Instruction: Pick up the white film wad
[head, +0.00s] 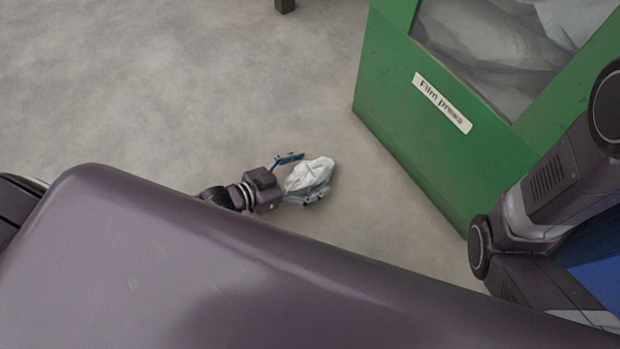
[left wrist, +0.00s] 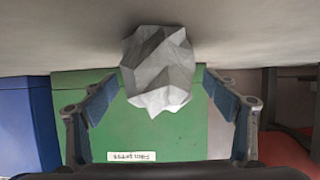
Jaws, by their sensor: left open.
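The white film wad (head: 309,175) is a crumpled, faceted lump low over the floor in the head view. It also shows in the left wrist view (left wrist: 158,72), upper middle. My left gripper (head: 304,177) has its fingers spread on either side of the wad, with the wad between them toward the tips. In the left wrist view my left gripper (left wrist: 163,84) is open, and its left fingertip looks very close to the wad's edge; I cannot tell whether it touches. The right gripper is not in view; only my right arm's links show.
The green film press (head: 400,100), labelled "Film press", stands on the floor right of the wad, with pale film inside. It is behind the wad in the left wrist view. A blue block (left wrist: 27,125) stands beside it. The floor (head: 170,80) at the upper left is clear.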

